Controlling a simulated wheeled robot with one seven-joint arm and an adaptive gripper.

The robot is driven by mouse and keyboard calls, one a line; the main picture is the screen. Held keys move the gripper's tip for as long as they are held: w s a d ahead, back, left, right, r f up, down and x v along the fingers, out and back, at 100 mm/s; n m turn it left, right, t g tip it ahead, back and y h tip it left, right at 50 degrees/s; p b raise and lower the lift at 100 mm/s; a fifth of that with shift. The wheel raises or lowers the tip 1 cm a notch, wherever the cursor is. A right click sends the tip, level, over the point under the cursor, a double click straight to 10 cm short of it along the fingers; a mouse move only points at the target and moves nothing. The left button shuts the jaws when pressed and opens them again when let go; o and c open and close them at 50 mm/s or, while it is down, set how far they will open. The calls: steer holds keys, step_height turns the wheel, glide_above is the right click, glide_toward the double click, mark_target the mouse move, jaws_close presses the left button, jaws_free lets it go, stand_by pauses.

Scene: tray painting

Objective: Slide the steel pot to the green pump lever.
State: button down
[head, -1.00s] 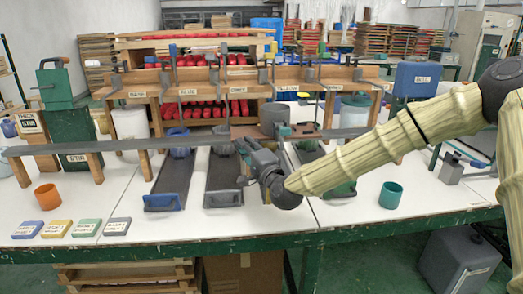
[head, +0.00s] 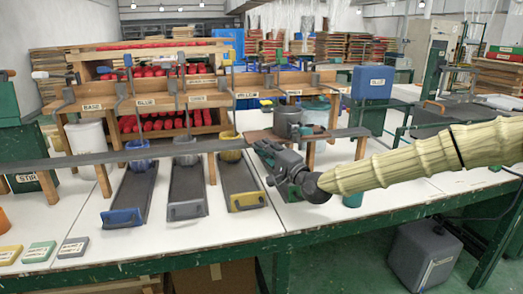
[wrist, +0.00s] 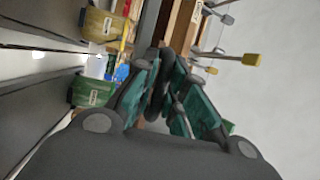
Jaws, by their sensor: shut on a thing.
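The steel pot (head: 288,122) is a grey round vessel. It stands upright on a brown wooden carriage (head: 312,133) on the long grey rail, in front of the rightmost part of the rack. My gripper (head: 259,147) is at the carriage's front left, below the pot, and is shut there. I cannot clearly make out the green lever.
The grey rail (head: 60,163) runs across the table. Blue (head: 123,217), grey (head: 187,210) and yellow (head: 247,201) trays lie in front of it. A blue box (head: 372,83) stands right of the rack. Small cards lie at the left front.

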steer(key=shift+w+r, duration=0.1)
steer(key=shift+r, duration=0.25)
steer(key=c, duration=1.5)
jaws_free()
steer(key=shift+f, duration=0.15)
steer(key=v, duration=1.2)
steer(key=shift+d+f, duration=0.1)
steer(key=shift+f, duration=0.1)
